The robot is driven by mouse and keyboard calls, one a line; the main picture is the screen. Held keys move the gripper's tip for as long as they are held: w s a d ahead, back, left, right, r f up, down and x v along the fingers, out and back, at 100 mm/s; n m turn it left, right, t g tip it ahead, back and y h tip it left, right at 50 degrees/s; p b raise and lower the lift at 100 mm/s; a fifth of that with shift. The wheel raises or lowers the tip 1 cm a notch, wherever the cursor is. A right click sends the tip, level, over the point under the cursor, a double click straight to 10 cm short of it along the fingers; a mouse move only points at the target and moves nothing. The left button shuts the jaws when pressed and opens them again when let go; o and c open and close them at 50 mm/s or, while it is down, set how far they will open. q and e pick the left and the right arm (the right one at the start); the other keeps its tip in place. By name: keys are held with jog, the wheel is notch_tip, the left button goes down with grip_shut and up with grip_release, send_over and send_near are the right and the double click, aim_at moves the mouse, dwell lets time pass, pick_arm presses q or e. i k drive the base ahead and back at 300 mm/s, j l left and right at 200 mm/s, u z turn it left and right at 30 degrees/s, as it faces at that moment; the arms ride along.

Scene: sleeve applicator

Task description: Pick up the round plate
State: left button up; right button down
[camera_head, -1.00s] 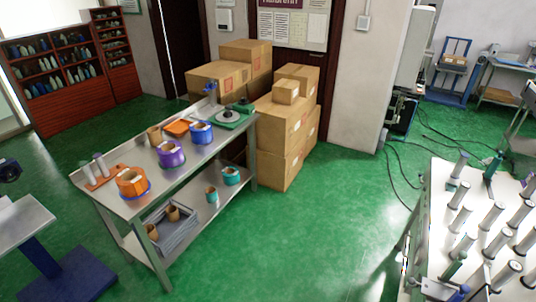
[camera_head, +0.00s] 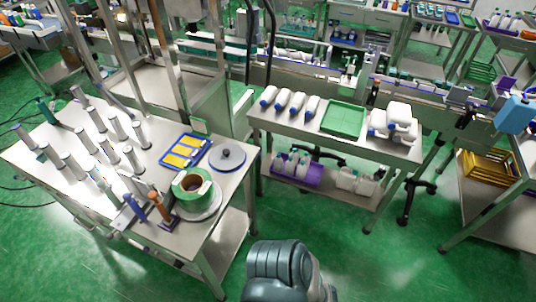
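A round grey plate (camera_head: 228,157) with a dark knob at its centre lies flat near the right back corner of the left metal table (camera_head: 215,232). In front of it a green ring-shaped roll (camera_head: 191,188) sits on another pale round base (camera_head: 207,210). I cannot tell from the view alone which round piece the task names. A grey-teal rounded part of my own body shows at the bottom centre, apart from the table. No gripper fingers show in this view, so neither gripper is in view.
Several upright grey cylinders (camera_head: 108,147) fill the left table's left side. A blue tray with yellow pieces (camera_head: 186,151) lies beside the plate. A second table (camera_head: 285,118) with white bottles and a green tray (camera_head: 343,117) stands behind right. Green floor is clear at front right.

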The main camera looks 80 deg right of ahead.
aim_at(226, 156)
jog(key=z, duration=2.25)
jog(key=i+l, duration=0.2)
jog(key=i+l+u, duration=0.1)
jog(key=l, duration=0.35)
jog(key=i, duration=0.1)
